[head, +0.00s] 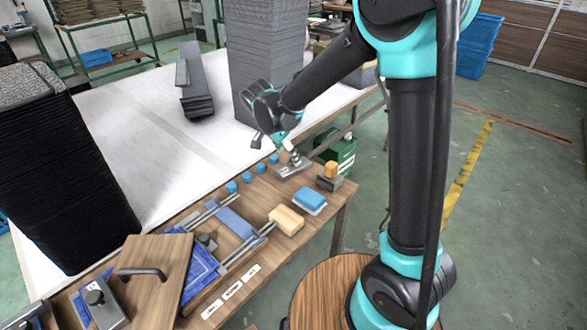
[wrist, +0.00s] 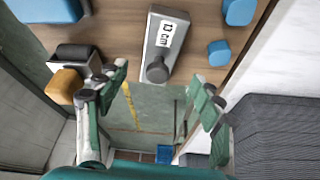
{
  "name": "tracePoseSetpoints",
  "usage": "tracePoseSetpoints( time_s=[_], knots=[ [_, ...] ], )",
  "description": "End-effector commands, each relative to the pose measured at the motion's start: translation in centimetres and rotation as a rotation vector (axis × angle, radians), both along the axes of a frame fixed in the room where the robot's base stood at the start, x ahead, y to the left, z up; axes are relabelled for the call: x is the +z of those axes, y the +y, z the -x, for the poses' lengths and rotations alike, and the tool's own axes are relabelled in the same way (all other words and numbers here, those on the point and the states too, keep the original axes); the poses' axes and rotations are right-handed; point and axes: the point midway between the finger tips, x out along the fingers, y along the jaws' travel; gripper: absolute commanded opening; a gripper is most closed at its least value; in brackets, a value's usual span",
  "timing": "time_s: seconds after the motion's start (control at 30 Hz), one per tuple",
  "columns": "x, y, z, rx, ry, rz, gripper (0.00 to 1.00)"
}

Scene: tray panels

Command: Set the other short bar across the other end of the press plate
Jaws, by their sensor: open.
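A short grey bar (head: 294,168) with an upright knob lies near the table's far right end. In the wrist view this bar (wrist: 165,40) carries a white label, and its dark knob (wrist: 157,70) is nearest me. My gripper (head: 270,141) is above and beside the bar, its fingers spread. In the wrist view the gripper (wrist: 160,76) is open and empty, with the knob between its fingers in the picture; contact is not visible. A wooden plate with a dark handle (head: 157,275) lies at the near left. Another grey knobbed bar (head: 103,303) is at its left side.
An orange block on a dark stand (head: 330,175) stands right of the bar. Several small blue blocks (head: 246,177) lie to its left. A blue pad (head: 310,199) and tan block (head: 286,220) are nearer. A tall grey stack (head: 262,55) rises behind my gripper.

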Motion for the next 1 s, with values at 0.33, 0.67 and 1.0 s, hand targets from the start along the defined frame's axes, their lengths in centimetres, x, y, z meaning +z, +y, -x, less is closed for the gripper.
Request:
tracePoseSetpoints(
  time_s=[0.33, 0.67, 1.0],
  knots=[
    [-3.1, -0.6, -0.4, 0.001, 0.0, 0.0, 0.67],
    [-5.7, -1.3, -1.0, 0.0, 0.0, 0.0, 0.67],
    [-5.7, -1.3, -0.9, 0.001, 0.0, 0.0, 0.46]
  ],
)
